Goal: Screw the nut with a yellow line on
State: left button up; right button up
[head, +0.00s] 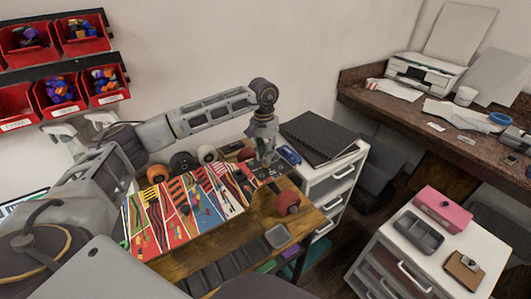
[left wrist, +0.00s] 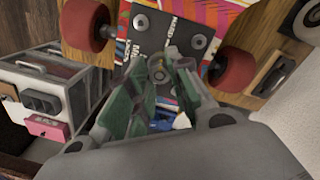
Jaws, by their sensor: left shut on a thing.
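My left gripper (head: 264,160) reaches down over the right end of the sticker-covered skateboard (head: 182,217). In the left wrist view its green fingers (left wrist: 158,72) are shut on a small round grey piece (left wrist: 157,62), which looks like the nut. I cannot make out a yellow line on it. The piece is at the dark truck plate (left wrist: 168,33); whether it touches the plate is unclear. Other round bolt heads or nuts (left wrist: 198,42) show on the plate. A red wheel (left wrist: 232,70) and another red wheel (left wrist: 88,24) flank it. My right gripper is out of view.
The wooden table (head: 190,275) has a small grey tray (head: 277,237) near its front. A white drawer unit with black folders (head: 318,134) stands behind. Another white cabinet carries a pink box (head: 443,208). Red bins (head: 60,93) hang on the wall.

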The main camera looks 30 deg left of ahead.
pick_arm(q)
jog(key=shift+w+r+m, duration=0.1)
jog(key=shift+r+m, duration=0.05)
jog(key=shift+m, duration=2.45)
jog(key=o, duration=0.9)
jog(key=shift+o, duration=0.2)
jog(key=c, duration=0.3)
jog(key=shift+n, duration=0.3)
jog(key=shift+n, duration=2.6)
